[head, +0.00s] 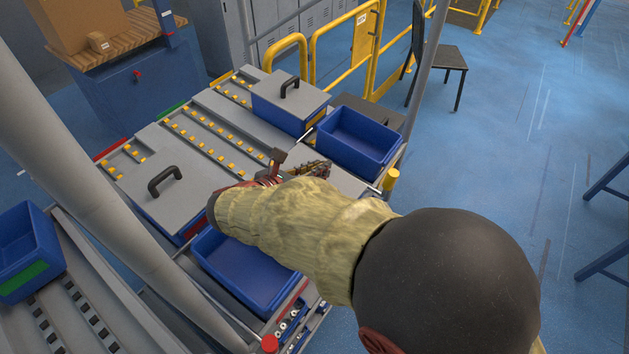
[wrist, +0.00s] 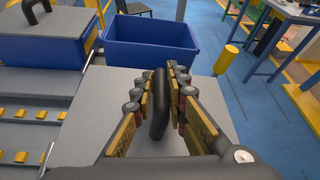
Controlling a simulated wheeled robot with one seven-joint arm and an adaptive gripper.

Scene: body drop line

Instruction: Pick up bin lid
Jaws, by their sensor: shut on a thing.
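My gripper (wrist: 162,84) is shut on the black handle (wrist: 159,115) of a flat grey bin lid (wrist: 95,110), with a finger on either side of the handle. In the wrist view an open blue bin (wrist: 150,45) stands just beyond the lid. In the head view my gripper (head: 292,168) is partly hidden by my own arm, and only a strip of the held lid (head: 345,180) shows. I cannot tell what is under the lid.
A lidded blue bin (head: 290,103) stands beside the open blue bin (head: 358,140). Another lidded bin (head: 165,195) is at left on the roller racks, with an open blue bin (head: 245,268) in front. A yellow post (head: 390,180) stands close on the right.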

